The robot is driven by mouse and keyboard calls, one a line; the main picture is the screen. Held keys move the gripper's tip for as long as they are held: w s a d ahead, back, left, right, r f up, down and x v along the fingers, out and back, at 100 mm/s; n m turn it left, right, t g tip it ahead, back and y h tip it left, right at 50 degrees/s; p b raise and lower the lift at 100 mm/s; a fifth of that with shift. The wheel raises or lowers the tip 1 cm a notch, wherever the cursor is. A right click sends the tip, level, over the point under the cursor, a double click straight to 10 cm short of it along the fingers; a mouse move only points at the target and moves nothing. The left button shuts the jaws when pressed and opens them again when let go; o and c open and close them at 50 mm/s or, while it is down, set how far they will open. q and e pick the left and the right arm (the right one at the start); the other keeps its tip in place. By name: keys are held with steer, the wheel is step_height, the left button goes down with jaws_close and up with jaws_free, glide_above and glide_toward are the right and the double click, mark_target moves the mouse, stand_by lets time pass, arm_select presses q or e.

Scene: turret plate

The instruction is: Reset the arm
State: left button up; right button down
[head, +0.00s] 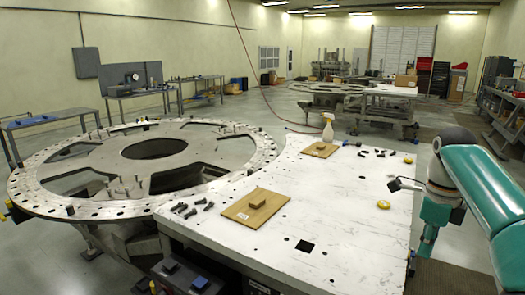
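My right arm comes in from the right edge, with a teal upper link, a dark and grey joint, and a lower teal part hanging beside the white table's right edge. A small dark part, which looks like the tip of my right gripper (395,185), shows left of the joint, over the right side of the table. Its fingers are too small to make out, and I see nothing held there. My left arm and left gripper are not in view.
The white table (345,220) carries two wooden boards (257,208) (320,149), dark bolts (192,209), yellow discs (384,204) and a spray bottle (327,129). A large round turret plate (60,200) stands at left. The table's right middle is mostly clear.

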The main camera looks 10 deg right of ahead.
steer(key=s+a+f+n+g+y, duration=0.15)
steer(key=a+f, duration=0.35)
steer(key=f, duration=0.5)
steer(key=s+a+f+n+g, duration=0.1)
steer(key=a+f+n+g, duration=0.2)
steer(key=f, duration=0.7)
steer(key=s+a+f+n+g, duration=0.1)
steer(key=a+f+n, duration=0.1)
steer(key=a+f, duration=0.55)
steer(key=s+a+f+n+t+y, duration=0.1)
steer(key=s+a+f+n, duration=0.6)
steer(key=s+f, duration=0.3)
steer(key=s+a+f+n+t+y, duration=0.1)
steer(key=s+a+f+n+y, duration=0.1)
steer(key=s+a+f+n, duration=0.65)
steer(key=w+n+t, duration=0.1)
steer(key=w+d+n+t, duration=0.1)
steer(key=n, duration=0.1)
steer(key=w+d+f+n+t, duration=0.1)
steer(key=n+t, duration=0.1)
steer(key=shift+h+b, duration=0.25)
steer(key=shift+b, duration=0.05)
steer(key=shift+f, duration=0.1)
